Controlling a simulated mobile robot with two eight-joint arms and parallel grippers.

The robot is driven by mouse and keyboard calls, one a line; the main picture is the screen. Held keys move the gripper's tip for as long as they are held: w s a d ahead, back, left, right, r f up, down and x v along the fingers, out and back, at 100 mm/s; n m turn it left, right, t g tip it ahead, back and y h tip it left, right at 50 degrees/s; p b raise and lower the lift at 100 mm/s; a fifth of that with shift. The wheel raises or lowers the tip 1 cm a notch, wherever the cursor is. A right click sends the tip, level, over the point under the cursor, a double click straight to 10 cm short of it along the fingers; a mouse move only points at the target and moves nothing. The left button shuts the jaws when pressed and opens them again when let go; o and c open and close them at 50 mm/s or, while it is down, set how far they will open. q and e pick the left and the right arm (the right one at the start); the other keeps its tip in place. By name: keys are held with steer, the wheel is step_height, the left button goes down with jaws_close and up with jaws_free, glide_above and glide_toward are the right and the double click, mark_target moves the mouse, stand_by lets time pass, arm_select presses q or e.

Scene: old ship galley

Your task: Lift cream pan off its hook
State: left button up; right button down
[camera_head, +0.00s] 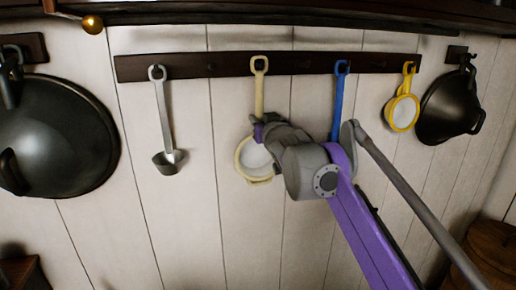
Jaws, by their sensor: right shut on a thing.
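The cream pan (259,80) hangs by the eye of its long handle on the dark hook rail (225,65). Its round cream-rimmed bowl (241,163) points down against the plank wall. My right gripper (261,131) is shut on the lower handle just above the bowl. Its wrist covers part of the bowl's right side, and the fingertips are hard to make out. The eye of the handle is still at the rail. My left gripper is not in view.
A grey ladle (165,110) hangs left of the pan. A blue-handled utensil (338,95), partly behind my arm, and a yellow pan (403,108) hang to the right. Large black pans hang at the far left (60,135) and far right (450,105).

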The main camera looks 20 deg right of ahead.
steer(key=shift+s, duration=0.15)
steer(key=s+b, duration=0.1)
steer(key=s, duration=0.7)
steer(key=shift+s+b, duration=0.15)
steer(key=shift+b, duration=0.2)
stand_by(1.0)
steer(key=shift+r, duration=0.1)
steer(key=s, duration=0.6)
steer(key=shift+b, duration=0.4)
